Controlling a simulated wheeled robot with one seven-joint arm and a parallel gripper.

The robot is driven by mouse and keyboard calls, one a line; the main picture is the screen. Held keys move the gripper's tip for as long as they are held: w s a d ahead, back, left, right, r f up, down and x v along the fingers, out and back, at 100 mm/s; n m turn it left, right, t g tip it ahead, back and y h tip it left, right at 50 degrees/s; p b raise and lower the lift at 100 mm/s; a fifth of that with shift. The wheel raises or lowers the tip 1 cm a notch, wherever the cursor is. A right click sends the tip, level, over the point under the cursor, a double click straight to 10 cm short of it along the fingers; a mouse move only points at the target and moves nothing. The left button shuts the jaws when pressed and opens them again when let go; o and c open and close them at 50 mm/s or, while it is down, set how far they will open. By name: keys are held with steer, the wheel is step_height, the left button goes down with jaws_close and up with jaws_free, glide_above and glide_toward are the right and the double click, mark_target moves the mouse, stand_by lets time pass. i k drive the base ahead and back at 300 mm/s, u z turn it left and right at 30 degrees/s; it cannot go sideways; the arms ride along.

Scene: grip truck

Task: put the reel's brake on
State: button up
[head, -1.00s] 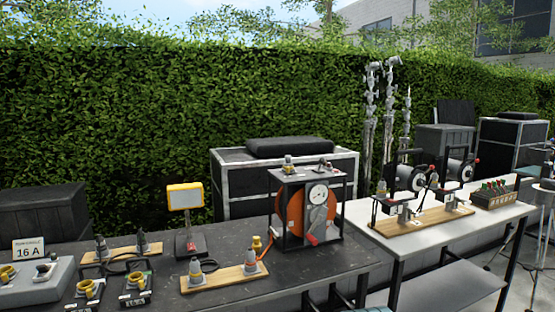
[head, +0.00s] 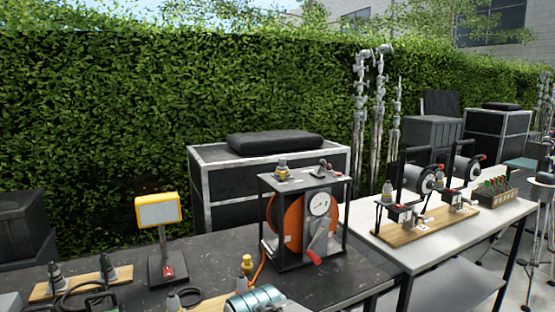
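The reel (head: 289,222) is an orange drum upright in a black open frame on the dark table. A grey plate with a round white dial (head: 319,203) covers part of the drum's front. A grey crank arm with a red grip (head: 314,257) points down across the plate. A small lever fitting with a red part (head: 323,169) is on the frame's top plate, right of a yellow-topped connector (head: 282,170). I cannot tell which part is the brake or how it is set.
A lamp-like box with a yellow frame (head: 158,208) stands left of the reel. Connectors on wooden boards and cables lie at the front left. A pale table (head: 380,238) to the right bears smaller reels on a board (head: 430,225). A black case (head: 215,200) stands behind.

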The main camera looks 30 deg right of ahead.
mark_target(323, 163)
steer(key=z, duration=0.55)
steer(key=i, duration=0.85)
steer(key=z, duration=0.75)
